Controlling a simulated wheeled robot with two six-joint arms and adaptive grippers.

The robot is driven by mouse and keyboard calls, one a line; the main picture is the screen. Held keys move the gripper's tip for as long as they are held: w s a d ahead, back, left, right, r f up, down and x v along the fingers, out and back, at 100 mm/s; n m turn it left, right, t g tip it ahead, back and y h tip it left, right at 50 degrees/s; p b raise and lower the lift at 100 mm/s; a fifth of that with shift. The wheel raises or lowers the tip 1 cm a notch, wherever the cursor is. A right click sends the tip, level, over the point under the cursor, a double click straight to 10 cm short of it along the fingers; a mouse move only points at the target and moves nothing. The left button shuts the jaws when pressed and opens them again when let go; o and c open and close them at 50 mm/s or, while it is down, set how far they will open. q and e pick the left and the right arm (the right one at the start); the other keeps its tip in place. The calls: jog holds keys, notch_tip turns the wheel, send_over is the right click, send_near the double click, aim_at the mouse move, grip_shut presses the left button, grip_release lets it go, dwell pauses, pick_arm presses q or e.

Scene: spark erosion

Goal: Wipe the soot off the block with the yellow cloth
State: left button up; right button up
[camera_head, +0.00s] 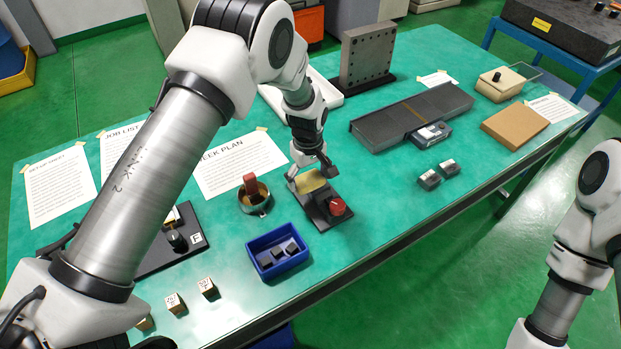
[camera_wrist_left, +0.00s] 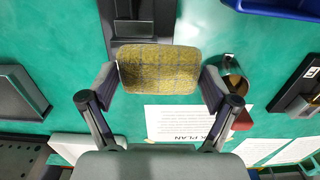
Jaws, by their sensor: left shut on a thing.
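My left gripper (camera_head: 308,180) is shut on the yellow cloth (camera_head: 312,182), which also shows in the left wrist view (camera_wrist_left: 160,69) as a checked pad between the two fingers (camera_wrist_left: 160,85). The cloth is over the rear end of a dark fixture (camera_head: 322,217) with a red knob (camera_head: 337,207). In the left wrist view the fixture (camera_wrist_left: 145,28) extends beyond the cloth. I cannot see a sooty block; whatever lies under the cloth is hidden, and I cannot tell whether the cloth touches it. My right arm shows at the right edge, its gripper out of view.
A round metal pot (camera_head: 255,204) with a red item stands left of the fixture. A blue tray (camera_head: 262,272) with dark pieces is in front. Small lettered blocks (camera_head: 207,288) stand near the front edge. A long grey plate (camera_head: 395,125) lies right. Green table is clear between fixture and plate.

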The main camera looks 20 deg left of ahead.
pick_arm(q)
jog(key=shift+w+r+p, duration=0.1)
jog(key=shift+r+p, duration=0.4)
jog(key=shift+r, duration=0.45)
notch_tip(320, 180, up, 2)
jog(key=shift+a+r+p, duration=0.1)
jog(key=shift+r+p, duration=0.1)
jog(key=shift+p, duration=0.6)
jog(key=shift+r, duration=0.35)
pick_arm(e)
jog(key=r, duration=0.1)
jog(key=d+r, duration=0.1)
jog(key=w+r, duration=0.1)
jog(key=shift+d+r, duration=0.15)
jog(key=shift+r, duration=0.15)
jog(key=shift+s, duration=0.1)
